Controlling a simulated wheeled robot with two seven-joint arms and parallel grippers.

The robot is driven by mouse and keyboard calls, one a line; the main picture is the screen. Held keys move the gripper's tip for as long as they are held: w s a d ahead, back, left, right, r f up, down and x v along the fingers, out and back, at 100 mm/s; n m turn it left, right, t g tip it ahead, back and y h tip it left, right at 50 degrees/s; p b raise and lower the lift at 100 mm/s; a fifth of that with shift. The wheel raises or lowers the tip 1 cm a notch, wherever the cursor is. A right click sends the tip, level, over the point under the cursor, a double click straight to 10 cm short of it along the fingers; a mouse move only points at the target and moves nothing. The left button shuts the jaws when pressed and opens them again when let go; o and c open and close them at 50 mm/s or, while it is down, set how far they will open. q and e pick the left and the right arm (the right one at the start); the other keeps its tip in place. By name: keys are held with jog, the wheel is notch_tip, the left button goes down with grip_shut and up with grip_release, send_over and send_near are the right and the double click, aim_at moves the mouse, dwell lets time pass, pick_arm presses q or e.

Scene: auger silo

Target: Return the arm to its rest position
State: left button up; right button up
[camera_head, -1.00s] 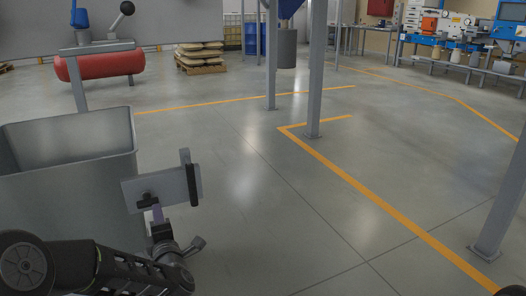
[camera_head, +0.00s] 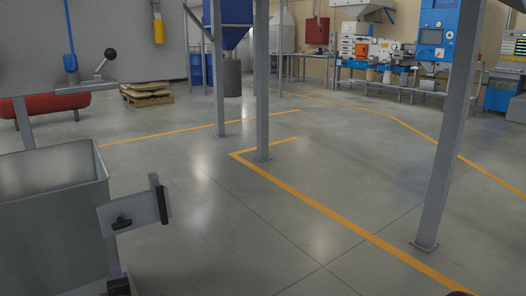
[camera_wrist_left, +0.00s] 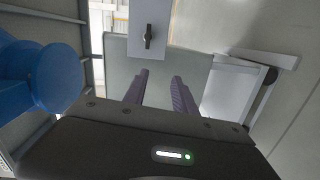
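My left gripper (camera_wrist_left: 162,84) is open in the left wrist view. Its two purple-grey fingers stand apart with nothing between them. The plate (camera_head: 145,211) juts out from the bin's right side. In the left wrist view the plate (camera_wrist_left: 148,18) lies ahead of the fingers. My right gripper cannot be made out.
Grey posts (camera_head: 445,150) carry a blue hopper (camera_head: 228,15) and stand on the floor ahead. Orange lines (camera_head: 325,210) mark the floor. A pallet with sacks (camera_head: 147,93) and a red tank (camera_head: 45,106) are farther back. The floor (camera_head: 215,240) right of the bin is clear.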

pick_arm(q)
jog(key=s+d+f+m+g+h+p, duration=0.2)
jog(key=s+d+m+h+p, duration=0.15)
jog(key=d+p, duration=0.35)
jog(key=s+d+f+m+g+h+p, duration=0.2)
jog(key=s+d+m+h+p, duration=0.1)
jog(key=d+m+p, duration=0.4)
jog(key=s+d+f+m+g+h+p, duration=0.2)
jog(key=s+d+h+p, duration=0.25)
jog(key=d, duration=0.45)
jog(key=s+d+m+g+h+p, duration=0.1)
jog(key=s+d+m+g+p, duration=0.3)
jog(key=s, duration=0.6)
jog(key=s+d+r+m+g+h+p, duration=0.1)
jog(key=s+d+m+g+p, duration=0.2)
jog(key=s, duration=0.8)
jog(key=d+m+p, duration=0.2)
jog(key=p, duration=0.2)
jog(key=shift+s+d+g, duration=0.2)
jog(key=shift+d+g, duration=0.15)
jog(key=shift+g, duration=0.05)
pick_arm(e)
notch_tip(320, 180, up, 31)
jog(key=s+a, duration=0.1)
jog(key=s, duration=0.1)
jog(key=shift+s+a+g, duration=0.25)
jog(key=shift+a+g, duration=0.05)
jog(key=shift+a, duration=0.05)
